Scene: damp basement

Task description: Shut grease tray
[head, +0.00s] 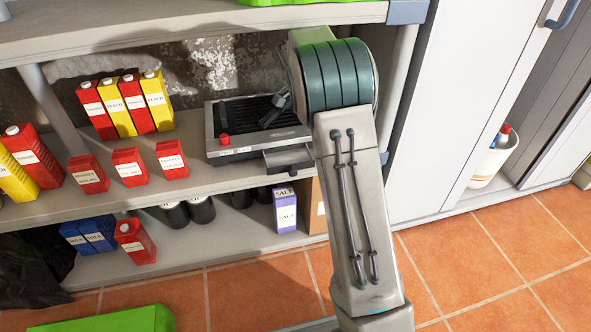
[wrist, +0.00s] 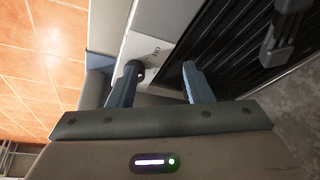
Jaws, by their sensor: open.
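A grill (head: 225,125) with a black ribbed plate and a pale front panel stands on the middle shelf. Its grease tray (head: 287,159) sticks out of the front, low on the right side. My arm comes down in front of the grill's right end and hides that end and most of my gripper in the head view. In the wrist view my gripper (wrist: 161,68) is open, with its two fingers apart and nothing visible between them but the grill's front edge. The grill's ribbed plate (wrist: 225,50) lies on the right there. A grey block at the left finger may be the tray; I cannot tell.
Red cartons (head: 172,159) stand left of the grill, with taller red and yellow cartons behind. An upper shelf (head: 190,22) hangs above. A purple salt box (head: 285,210) and dark cans stand below. A white cabinet (head: 460,100) is on the right.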

